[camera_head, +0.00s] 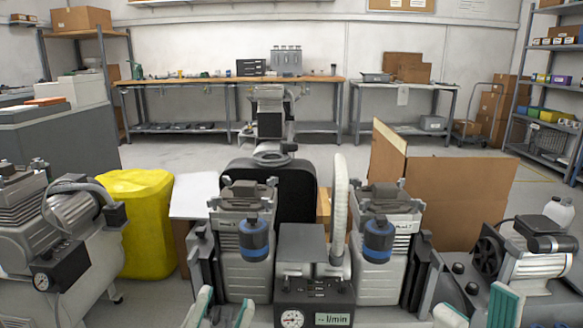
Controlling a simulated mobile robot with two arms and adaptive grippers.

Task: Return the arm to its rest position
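My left gripper (220,310) is at the bottom edge, left of centre. Its two pale fingers with teal pads stand apart, with nothing visible between them. My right gripper (478,310) is at the bottom edge, right of centre. Its fingers are also spread and I see nothing held. Only the finger ends show; the rest of both arms is below the picture. The fingertips appear in front of the compressor unit (303,245), which has two grey motor blocks with blue-banded cylinders, a gauge and an "l/min" display. Contact with it cannot be told.
A compressor (75,235) stands at left, beside a yellow covered object (148,222). Another compressor (535,255) stands at right. An open cardboard box (455,200) is behind. Workbenches (230,84) line the back wall, shelving (545,90) the right. Open floor lies between.

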